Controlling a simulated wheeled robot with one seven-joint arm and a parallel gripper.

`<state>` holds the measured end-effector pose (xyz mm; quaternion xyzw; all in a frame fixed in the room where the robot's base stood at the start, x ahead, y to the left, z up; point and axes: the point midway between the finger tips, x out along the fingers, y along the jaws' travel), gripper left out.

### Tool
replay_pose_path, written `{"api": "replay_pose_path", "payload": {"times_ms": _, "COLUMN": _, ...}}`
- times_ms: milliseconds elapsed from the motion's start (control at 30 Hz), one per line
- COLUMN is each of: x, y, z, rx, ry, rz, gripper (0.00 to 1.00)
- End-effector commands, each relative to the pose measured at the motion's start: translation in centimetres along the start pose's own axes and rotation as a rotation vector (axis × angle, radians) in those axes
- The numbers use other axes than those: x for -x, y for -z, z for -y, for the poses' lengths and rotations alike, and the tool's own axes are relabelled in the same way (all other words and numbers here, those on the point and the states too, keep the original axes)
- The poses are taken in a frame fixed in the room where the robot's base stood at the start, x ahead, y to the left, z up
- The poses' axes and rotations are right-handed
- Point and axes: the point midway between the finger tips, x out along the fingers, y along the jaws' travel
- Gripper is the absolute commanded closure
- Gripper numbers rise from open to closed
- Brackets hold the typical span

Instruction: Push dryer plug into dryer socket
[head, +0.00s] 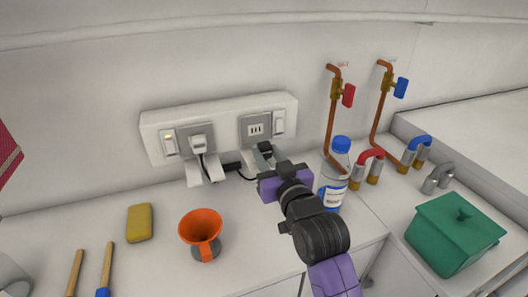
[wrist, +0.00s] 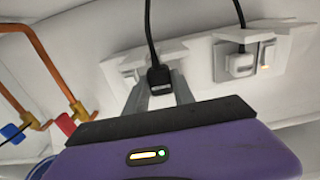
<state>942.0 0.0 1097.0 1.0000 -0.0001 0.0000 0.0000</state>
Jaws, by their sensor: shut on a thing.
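A white double wall panel (head: 220,112) carries two sockets. The right socket (head: 256,129) shows bare slots in the head view; I take it as the dryer socket. It is partly hidden in the wrist view. My gripper (head: 266,152) is just below and in front of this socket. In the wrist view my gripper (wrist: 160,88) is shut on a black plug (wrist: 159,77), which I take as the dryer plug, with a black cord (wrist: 150,30) leading from it. The plug appears apart from the socket; the exact gap is hard to tell.
A white plug (head: 198,142) sits in the left socket. A water bottle (head: 334,174) stands close right of my gripper, before copper pipes (head: 333,115). An orange funnel (head: 201,226) and yellow sponge (head: 139,222) are left. A green pot (head: 453,234) is far right.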

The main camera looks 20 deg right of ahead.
Motion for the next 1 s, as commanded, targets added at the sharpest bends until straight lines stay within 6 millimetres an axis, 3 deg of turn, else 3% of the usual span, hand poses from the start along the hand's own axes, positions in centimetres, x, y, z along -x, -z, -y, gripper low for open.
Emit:
{"api": "replay_pose_path", "payload": {"times_ms": 567, "x": 0.0, "y": 2.3, "z": 0.0, "rx": 0.000, "ry": 0.000, "rz": -0.001, "gripper": 1.00}}
{"api": "replay_pose_path", "payload": {"times_ms": 1000, "x": -0.1, "y": 2.3, "z": 0.0, "rx": 0.000, "ry": 0.000, "rz": -0.001, "gripper": 1.00}}
